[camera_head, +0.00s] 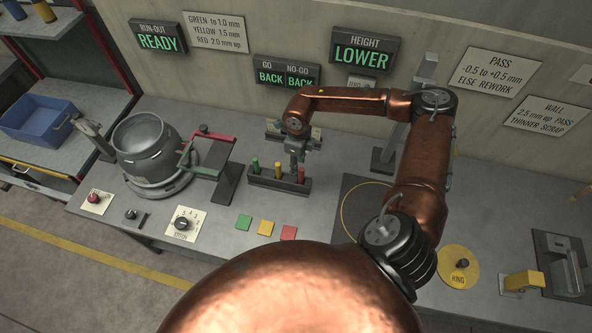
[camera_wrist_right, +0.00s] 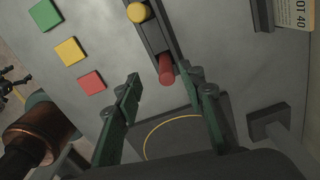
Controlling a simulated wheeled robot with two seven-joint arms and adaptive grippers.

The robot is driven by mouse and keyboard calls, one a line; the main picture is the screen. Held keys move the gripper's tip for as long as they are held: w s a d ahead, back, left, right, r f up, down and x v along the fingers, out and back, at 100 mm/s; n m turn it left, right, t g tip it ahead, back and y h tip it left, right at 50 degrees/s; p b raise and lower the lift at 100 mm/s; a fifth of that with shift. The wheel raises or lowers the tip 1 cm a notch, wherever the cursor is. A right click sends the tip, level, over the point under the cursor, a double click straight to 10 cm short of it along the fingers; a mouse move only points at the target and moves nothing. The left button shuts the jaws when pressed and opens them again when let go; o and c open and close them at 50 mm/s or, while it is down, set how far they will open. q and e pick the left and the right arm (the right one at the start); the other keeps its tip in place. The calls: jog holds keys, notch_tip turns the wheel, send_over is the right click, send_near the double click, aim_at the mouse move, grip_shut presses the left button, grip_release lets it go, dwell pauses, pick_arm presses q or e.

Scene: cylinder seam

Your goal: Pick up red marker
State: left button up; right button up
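The red marker (camera_head: 301,175) stands upright in the right end of a dark rack (camera_head: 277,183) on the bench. In the wrist view the red marker (camera_wrist_right: 166,70) shows between and just beyond the fingertips. My right gripper (camera_head: 297,158) is above the rack, pointing down. Its green fingers (camera_wrist_right: 165,84) are spread apart in the wrist view, one on each side of the marker, with nothing between them at the tips. I cannot tell the exact height of the tips over the marker. My left gripper cannot be made out.
A yellow marker (camera_head: 278,168) and a green marker (camera_head: 255,167) stand in the same rack. A red-and-green gauge frame (camera_head: 208,160) is close to its left, beside a metal cylinder (camera_head: 146,145). Green, yellow and red squares (camera_head: 265,228) lie in front. A dark plate (camera_head: 352,200) lies to the right.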

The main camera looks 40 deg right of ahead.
aim_at(302, 169)
jog(key=shift+s+d+f+p, duration=0.1)
jog(key=shift+s+f+p, duration=0.1)
jog(key=shift+f, duration=0.4)
jog(key=shift+s+d+f+p, duration=0.1)
jog(key=shift+s+f, duration=0.05)
jog(key=shift+f, duration=0.4)
jog(key=shift+d+f+p, duration=0.2)
jog(key=shift+f, duration=0.4)
jog(key=shift+d+f+p, duration=0.2)
jog(key=shift+f, duration=1.65)
jog(key=c, duration=0.7)
pick_arm(q)
jog(key=shift+s+a+r, duration=0.1)
jog(key=shift+s+r, duration=0.35)
jog(key=shift+s, duration=0.15)
jog(key=shift+s+a+r, duration=0.1)
jog(key=shift+s+r, duration=0.3)
jog(key=shift+s, duration=0.2)
pick_arm(e)
grip_shut()
